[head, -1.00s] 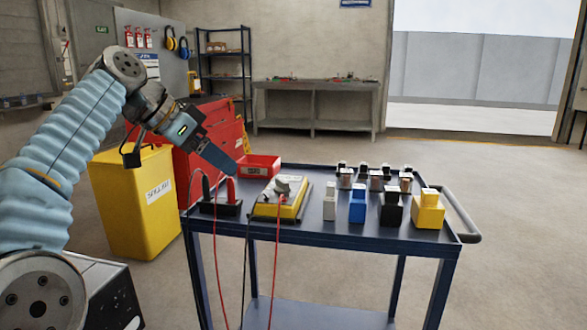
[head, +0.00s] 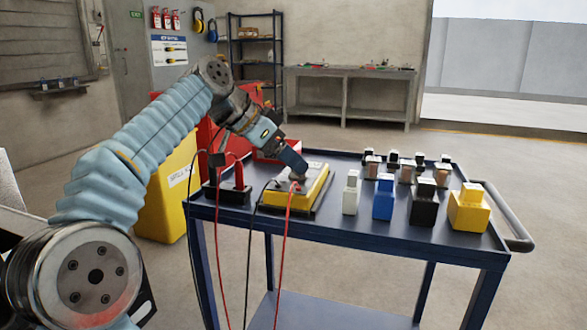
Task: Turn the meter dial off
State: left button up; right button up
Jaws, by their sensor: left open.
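The yellow meter (head: 312,193) with a grey face lies on the blue cart top, left of its middle. Red and black leads run from its near side down past the cart's front. My left gripper (head: 299,178) points down at the meter's face, with its fingertips at or just above the dial. The dial is mostly hidden behind the fingers, so I cannot tell its setting or whether the fingers touch it. My left gripper is open. My right gripper is not in view.
A black probe holder (head: 233,193) stands left of the meter. White, blue (head: 384,198), black and yellow (head: 469,208) blocks stand to the right, with several smaller pieces behind. A red bin (head: 268,152) is behind the meter. The cart (head: 345,233) has a bare front strip.

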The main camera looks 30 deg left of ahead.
pick_arm(q)
jog(key=shift+x, duration=1.05)
jog(key=c, duration=1.1)
jog(key=shift+o, duration=0.2)
